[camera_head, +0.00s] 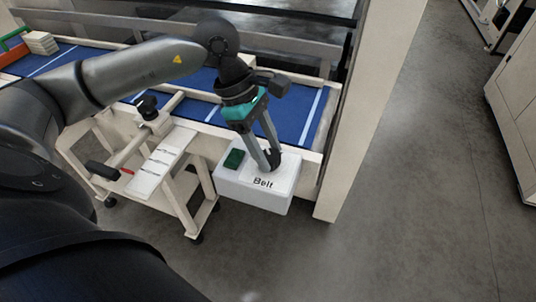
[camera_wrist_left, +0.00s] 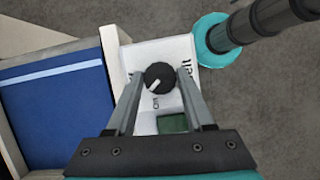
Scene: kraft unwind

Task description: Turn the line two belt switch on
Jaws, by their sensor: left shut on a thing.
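The white switch box (camera_head: 248,193), labelled "Belt", is fixed at the front side of the blue conveyor. It also shows in the left wrist view (camera_wrist_left: 182,50). Its round black knob (camera_wrist_left: 159,76) has a white pointer slanting toward the lower left in that view, with a small "ON" mark below it. My left gripper (camera_head: 272,166) reaches down to the box, its fingers shut on the knob from both sides, also in the wrist view (camera_wrist_left: 159,82). The fingers mostly hide the knob in the head view. A dark green square (camera_head: 234,158) sits beside the knob. My right gripper is out of view.
The blue conveyor belt (camera_head: 291,117) runs behind the box, beside a tall cream post (camera_head: 370,110). A cream stand (camera_head: 165,165) with black knobs is at the left. Flat stacked pieces (camera_head: 40,43) lie far left.

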